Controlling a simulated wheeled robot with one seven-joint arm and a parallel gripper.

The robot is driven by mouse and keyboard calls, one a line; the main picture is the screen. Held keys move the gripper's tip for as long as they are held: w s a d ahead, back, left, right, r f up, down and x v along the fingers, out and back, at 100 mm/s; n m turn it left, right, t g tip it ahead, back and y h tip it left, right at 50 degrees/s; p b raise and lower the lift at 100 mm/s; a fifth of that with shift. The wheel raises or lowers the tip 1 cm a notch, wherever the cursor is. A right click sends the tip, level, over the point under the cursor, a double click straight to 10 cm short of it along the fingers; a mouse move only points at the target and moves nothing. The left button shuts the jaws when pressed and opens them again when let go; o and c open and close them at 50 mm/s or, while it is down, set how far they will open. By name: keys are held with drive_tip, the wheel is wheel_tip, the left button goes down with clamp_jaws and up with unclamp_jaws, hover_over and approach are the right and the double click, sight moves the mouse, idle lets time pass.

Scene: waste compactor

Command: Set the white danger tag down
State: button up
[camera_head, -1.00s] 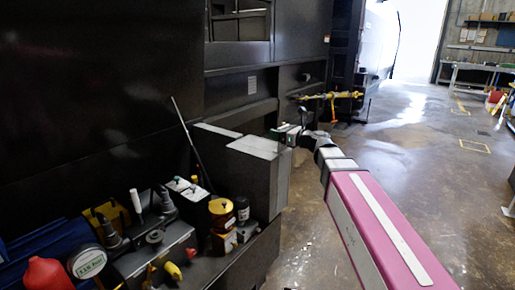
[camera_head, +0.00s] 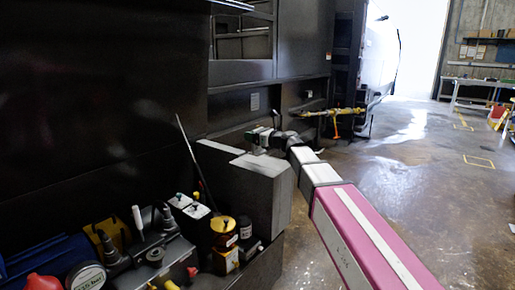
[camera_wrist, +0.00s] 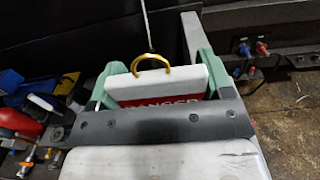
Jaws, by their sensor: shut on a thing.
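The white danger tag (camera_wrist: 158,84) is a white plate with a red band lettered DANGER and a yellow ring (camera_wrist: 152,58) at its top. It shows in the wrist view, upright between the green fingers of my gripper (camera_wrist: 157,88), which is shut on it. Its lower part is hidden behind the gripper body. In the head view my gripper (camera_head: 258,138) is above the pale top of a dark grey box (camera_head: 268,200). The tag cannot be made out there, and I cannot tell whether it touches the box.
A crowded ledge at lower left holds a yellow-topped can (camera_head: 223,228), white-capped containers (camera_head: 195,215) and a red object (camera_head: 44,282). A dark machine wall stands behind. The floor (camera_head: 420,170) at right is clear.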

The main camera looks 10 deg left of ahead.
drive_tip(key=shift+w+d+f, duration=0.1)
drive_tip(key=shift+w+f, duration=0.55)
drive_tip(key=shift+f, duration=0.4)
drive_tip(key=shift+w+a+f, duration=0.1)
drive_tip(key=shift+w+f, duration=0.55)
drive_tip(key=shift+f, duration=0.45)
drive_tip(key=shift+w+d+f, duration=0.1)
drive_tip(key=shift+w+f, duration=0.55)
drive_tip(key=shift+f, duration=0.4)
drive_tip(key=shift+f, duration=0.1)
drive_tip(key=o, duration=0.9)
drive_tip(key=shift+s+d, duration=0.1)
drive_tip(key=shift+d, duration=0.1)
drive_tip(key=v, duration=1.1)
drive_tip(key=shift+s+d, duration=0.1)
drive_tip(key=shift+d, duration=0.15)
